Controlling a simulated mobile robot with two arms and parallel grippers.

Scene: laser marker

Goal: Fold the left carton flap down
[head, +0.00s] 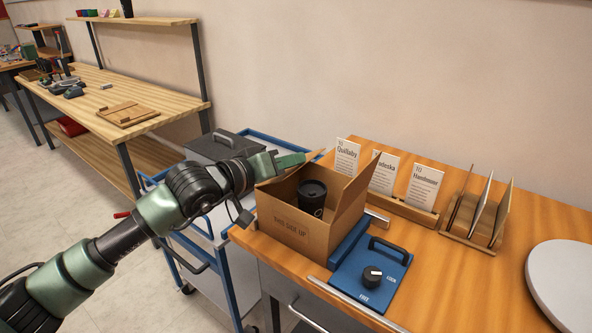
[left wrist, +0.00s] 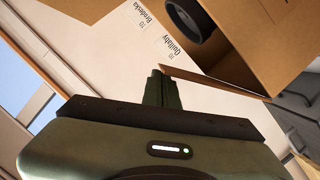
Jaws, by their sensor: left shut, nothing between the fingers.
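An open cardboard carton (head: 285,226) marked "THIS SIDE UP" stands on the wooden table, with a black lidded cup (head: 312,190) inside. Its right flap (head: 353,197) stands up. The left flap (head: 315,155) shows only in part behind my gripper; in the left wrist view the flap (left wrist: 215,82) appears nearly edge-on, as a thin brown strip. My left gripper (head: 303,159) is shut and empty at the carton's upper left. In the left wrist view its fingertips (left wrist: 159,74) are right by the flap's end; I cannot tell whether they touch. My right gripper is out of view.
A blue plate (head: 372,272) with a handle and a FREE/LOCK knob lies right of the carton. Name cards (head: 424,187) and a wooden rack (head: 475,232) stand behind. A round white disc (head: 562,285) is at right. A blue-framed cart (head: 222,262) stands left, below my arm.

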